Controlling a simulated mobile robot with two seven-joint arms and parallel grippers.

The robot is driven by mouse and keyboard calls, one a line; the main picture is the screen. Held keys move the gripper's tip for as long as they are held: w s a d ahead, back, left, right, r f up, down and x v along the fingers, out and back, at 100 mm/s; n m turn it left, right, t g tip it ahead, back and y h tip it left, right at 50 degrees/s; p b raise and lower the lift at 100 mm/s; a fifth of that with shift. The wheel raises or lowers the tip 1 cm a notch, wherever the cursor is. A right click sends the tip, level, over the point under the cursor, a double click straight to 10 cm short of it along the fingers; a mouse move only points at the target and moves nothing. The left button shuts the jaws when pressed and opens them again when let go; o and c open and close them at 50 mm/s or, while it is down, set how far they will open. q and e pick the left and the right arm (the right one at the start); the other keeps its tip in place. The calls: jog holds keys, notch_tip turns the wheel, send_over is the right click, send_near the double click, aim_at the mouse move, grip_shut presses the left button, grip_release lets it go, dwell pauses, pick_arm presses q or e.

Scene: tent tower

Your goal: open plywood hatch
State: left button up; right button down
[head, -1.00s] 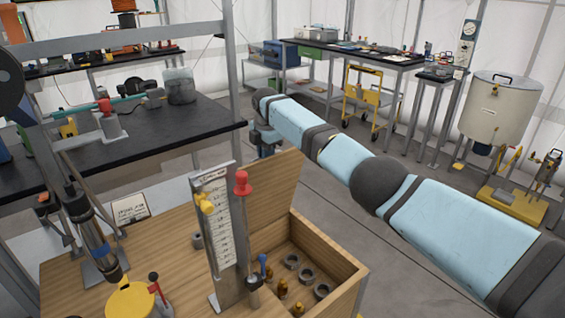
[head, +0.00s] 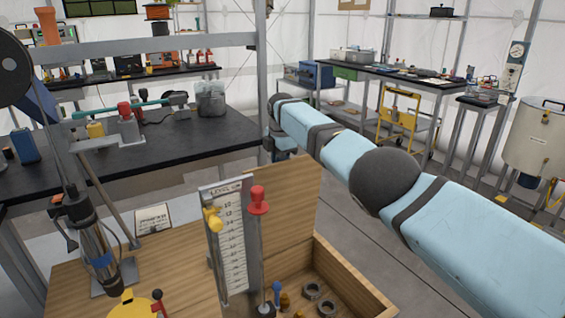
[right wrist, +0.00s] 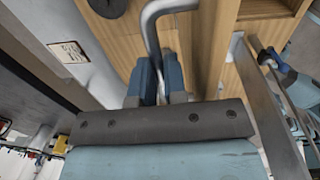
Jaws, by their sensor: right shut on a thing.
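The plywood hatch (head: 290,205) stands raised at the back of the open compartment in the wooden bench top in the head view. The compartment holds metal nuts (head: 312,290) and small brass pieces. My right arm reaches past the hatch from the right, and its hand end is partly hidden beyond the panel. In the right wrist view, my right gripper (right wrist: 158,76) has its blue fingers shut on a bent grey metal handle (right wrist: 152,25) beside the plywood (right wrist: 203,40). My left gripper is not in view.
A level gauge (head: 231,245) and a red-knobbed post (head: 257,240) stand close left of the compartment. A black-topped bench (head: 190,145) is behind to the left. Clear floor (head: 350,240) lies right of the hatch, below my right arm.

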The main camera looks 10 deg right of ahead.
jog(key=shift+s+f, duration=0.15)
jog(key=shift+f, duration=0.4)
jog(key=c, duration=1.3)
grip_release()
jog(key=shift+f, duration=0.15)
jog(key=shift+o, duration=0.7)
jog(key=shift+w, duration=0.25)
notch_tip(320, 180, up, 14)
jog(key=s+p, duration=0.1)
jog(key=p, duration=0.2)
jog(key=shift+d+r+p, duration=0.15)
jog(key=shift+r+p, duration=0.05)
jog(key=shift+p, duration=0.15)
jog(key=shift+f, duration=0.15)
